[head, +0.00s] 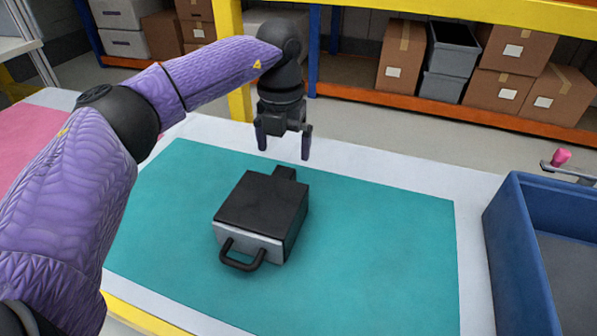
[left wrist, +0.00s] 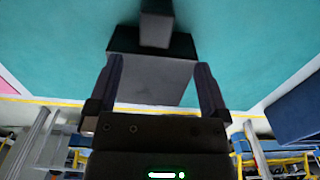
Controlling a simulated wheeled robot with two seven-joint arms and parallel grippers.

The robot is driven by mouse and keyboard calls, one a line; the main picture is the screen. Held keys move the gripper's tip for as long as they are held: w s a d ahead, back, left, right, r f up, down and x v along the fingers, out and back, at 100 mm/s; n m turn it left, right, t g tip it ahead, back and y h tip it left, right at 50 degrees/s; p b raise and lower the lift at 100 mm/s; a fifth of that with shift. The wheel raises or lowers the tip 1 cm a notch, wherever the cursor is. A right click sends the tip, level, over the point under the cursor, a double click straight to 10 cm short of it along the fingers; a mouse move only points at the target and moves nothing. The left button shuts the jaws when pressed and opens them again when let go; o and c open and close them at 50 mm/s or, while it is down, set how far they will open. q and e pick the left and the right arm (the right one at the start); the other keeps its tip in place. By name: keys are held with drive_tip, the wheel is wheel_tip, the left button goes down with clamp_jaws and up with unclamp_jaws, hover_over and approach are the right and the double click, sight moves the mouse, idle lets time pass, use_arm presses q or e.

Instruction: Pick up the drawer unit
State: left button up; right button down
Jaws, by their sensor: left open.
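The drawer unit (head: 262,202) is a black box with a light grey front and a black loop handle (head: 243,257) facing the near side. A small dark block (head: 284,174) sticks out at its back. It rests on the teal mat. My left gripper (head: 284,145) points down, open and empty, above and behind the box's back end. In the left wrist view the drawer unit (left wrist: 150,78) lies beyond and between the two fingers of the left gripper (left wrist: 159,75), with its dark block toward the top. My right gripper is not in view.
The teal mat (head: 395,225) lies on a white table (head: 475,190) and has free room around the box. A blue bin (head: 515,255) stands at the right edge. Behind is a shelf with cardboard boxes (head: 515,48) and grey bins. A pink mat (head: 28,135) is at the left.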

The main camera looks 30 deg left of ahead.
sight(282, 173)
use_arm(q)
drive_tip(key=shift+w+f, duration=0.2)
drive_tip(key=shift+f, duration=0.1)
drive_tip(key=f+b, duration=0.2)
drive_tip(key=f, duration=0.1)
drive_tip(key=f+b, duration=0.2)
drive_tip(key=f, duration=0.1)
drive_tip(key=f+b, duration=0.3)
drive_tip(key=shift+s+a+f, duration=0.15)
drive_tip(key=shift+a+f, duration=0.1)
drive_tip(key=shift+a, duration=0.05)
drive_tip(key=shift+f, duration=0.15)
drive_tip(key=shift+r, duration=0.25)
drive_tip(key=shift+c, duration=0.3)
drive_tip(key=c, duration=0.9)
clamp_jaws()
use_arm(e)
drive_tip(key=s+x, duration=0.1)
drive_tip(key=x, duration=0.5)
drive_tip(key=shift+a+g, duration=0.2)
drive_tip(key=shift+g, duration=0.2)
